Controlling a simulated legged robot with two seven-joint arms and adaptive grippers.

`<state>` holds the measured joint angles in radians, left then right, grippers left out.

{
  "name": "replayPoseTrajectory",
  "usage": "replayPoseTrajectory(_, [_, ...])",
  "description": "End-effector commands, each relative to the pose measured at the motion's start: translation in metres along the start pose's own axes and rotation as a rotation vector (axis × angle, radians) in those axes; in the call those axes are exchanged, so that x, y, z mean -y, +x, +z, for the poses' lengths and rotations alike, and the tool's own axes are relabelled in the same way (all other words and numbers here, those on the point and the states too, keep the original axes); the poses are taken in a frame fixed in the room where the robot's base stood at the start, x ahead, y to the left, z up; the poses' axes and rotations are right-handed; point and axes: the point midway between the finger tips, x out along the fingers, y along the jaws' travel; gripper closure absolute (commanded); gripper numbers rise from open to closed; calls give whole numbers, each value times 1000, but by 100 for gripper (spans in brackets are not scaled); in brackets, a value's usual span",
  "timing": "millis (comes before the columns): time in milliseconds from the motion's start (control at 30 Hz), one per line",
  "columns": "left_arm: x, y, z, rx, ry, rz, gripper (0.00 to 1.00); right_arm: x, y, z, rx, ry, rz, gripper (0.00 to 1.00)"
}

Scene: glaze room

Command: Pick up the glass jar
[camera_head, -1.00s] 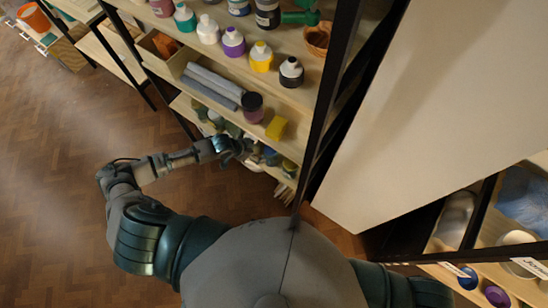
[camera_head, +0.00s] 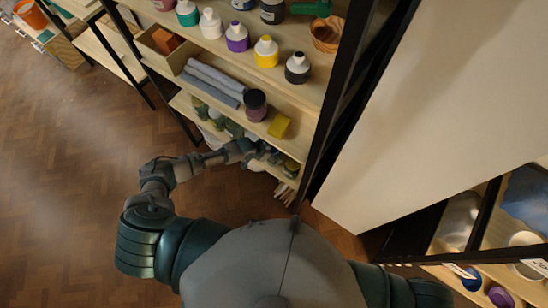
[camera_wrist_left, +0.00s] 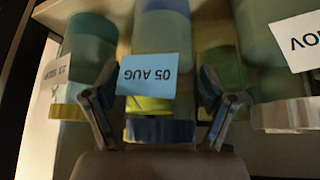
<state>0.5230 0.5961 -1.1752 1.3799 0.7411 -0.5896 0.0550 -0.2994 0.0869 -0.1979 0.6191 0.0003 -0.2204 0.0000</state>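In the left wrist view, a jar with a pale blue "05 AUG" label (camera_wrist_left: 147,75) stands between the two fingers of my left gripper (camera_wrist_left: 158,98). The fingers are spread, one on each side of it, and a gap seems to show on both sides. The jar has a yellow-green band and a dark blue band at the picture's bottom. In the head view my left gripper (camera_head: 250,150) reaches into the lower shelf, partly hidden among the jars. Which jar the task means is not clear from the pictures. My right gripper is out of view.
A jar with a teal end (camera_wrist_left: 88,50) stands left of the fingers, and a "NOV" jar (camera_wrist_left: 290,60) right. Above, the middle shelf holds a dark-lidded jar (camera_head: 255,105), a yellow block (camera_head: 279,126) and grey cloths (camera_head: 213,80). A black shelf post (camera_head: 335,100) stands at right.

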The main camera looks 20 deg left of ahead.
Motion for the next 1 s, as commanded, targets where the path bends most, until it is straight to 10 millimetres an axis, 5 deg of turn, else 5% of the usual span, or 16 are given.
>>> replayPoseTrajectory(133, [0,-1,-1,1,1,-2,17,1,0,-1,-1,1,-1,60])
replayPoseTrajectory(467, [-4,0,-5,4,3,-6,99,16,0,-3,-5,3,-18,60])
replayPoseTrajectory(1000, [0,-18,-14,-5,2,-3,100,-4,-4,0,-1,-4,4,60])
